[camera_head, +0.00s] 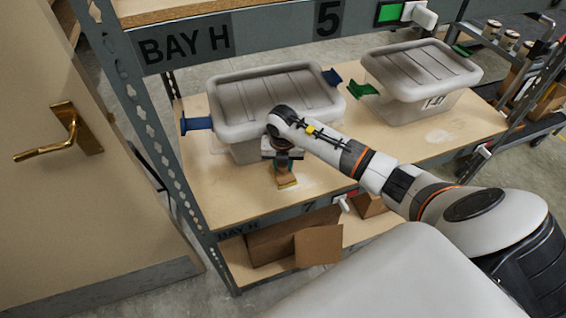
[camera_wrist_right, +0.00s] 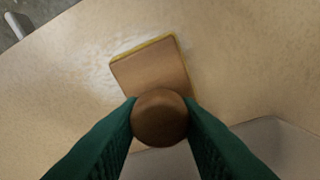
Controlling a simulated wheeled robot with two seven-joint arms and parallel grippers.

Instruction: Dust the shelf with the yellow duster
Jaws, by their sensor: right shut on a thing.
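My right gripper (camera_head: 283,163) points down over the front of the wooden shelf (camera_head: 228,196). In the right wrist view its green fingers (camera_wrist_right: 160,125) are shut on the round brown knob of the duster (camera_wrist_right: 152,72). The duster has a brown rectangular block with a yellow edge below, and it lies at or just above the shelf surface; I cannot tell if it touches. It also shows in the head view (camera_head: 287,182). A pale dusty patch (camera_wrist_right: 95,68) lies beside the duster in the wrist view. Another pale patch (camera_head: 440,135) is on the shelf's right part. My left gripper is out of view.
A grey lidded bin with blue handles (camera_head: 265,95) stands close behind my right gripper. A second bin with green handles (camera_head: 420,75) stands further right. A steel upright (camera_head: 150,130) bounds the shelf at left. Cardboard boxes (camera_head: 290,240) sit on the level below.

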